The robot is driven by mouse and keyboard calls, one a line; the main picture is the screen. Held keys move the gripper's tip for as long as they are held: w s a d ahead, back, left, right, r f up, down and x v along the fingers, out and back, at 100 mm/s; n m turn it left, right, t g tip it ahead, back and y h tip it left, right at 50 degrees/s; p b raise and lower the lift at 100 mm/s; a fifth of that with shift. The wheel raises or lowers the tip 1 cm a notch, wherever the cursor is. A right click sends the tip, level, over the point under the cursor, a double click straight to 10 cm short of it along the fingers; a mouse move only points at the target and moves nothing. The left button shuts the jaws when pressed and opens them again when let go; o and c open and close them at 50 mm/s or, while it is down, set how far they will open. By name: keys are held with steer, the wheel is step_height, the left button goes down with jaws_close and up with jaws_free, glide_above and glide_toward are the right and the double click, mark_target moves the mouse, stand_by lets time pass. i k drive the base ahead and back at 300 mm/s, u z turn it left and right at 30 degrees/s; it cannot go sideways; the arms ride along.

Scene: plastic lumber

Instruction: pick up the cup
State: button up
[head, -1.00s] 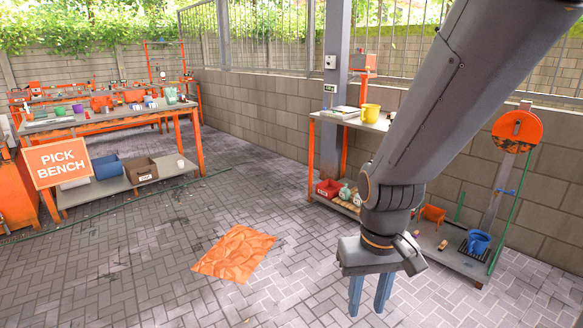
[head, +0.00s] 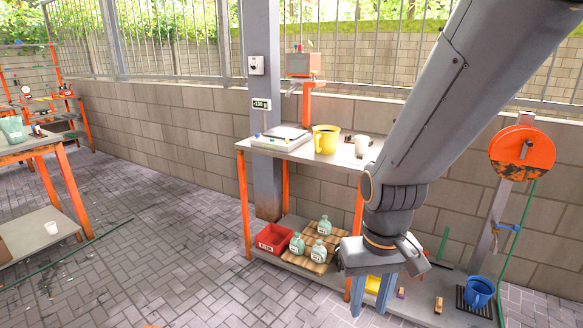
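Several cup-like things show. A yellow mug (head: 326,139) stands upright on the orange-legged bench, right of the scale. A white cup (head: 362,145) stands on the same bench beside it, close to my arm. Another small white cup (head: 51,228) stands on the lower shelf of the left bench. A blue mug or bucket (head: 479,292) sits on a dark grate at the lower right. My gripper (head: 368,307) points down in front of the bench's lower shelf, apart from all of these. Its two blue fingers are apart, and I see nothing held between them.
The bench (head: 292,152) also bears a scale (head: 281,137). Its lower shelf holds a red bin (head: 274,238) and green bottles (head: 323,226). A yellow object shows behind my fingers. An orange reel (head: 522,153) stands right. The paved floor (head: 160,260) is clear at left centre.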

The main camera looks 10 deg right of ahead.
mark_target(362, 141)
steer(key=z, duration=0.45)
steer(key=i, duration=2.2)
steer(key=z, duration=0.35)
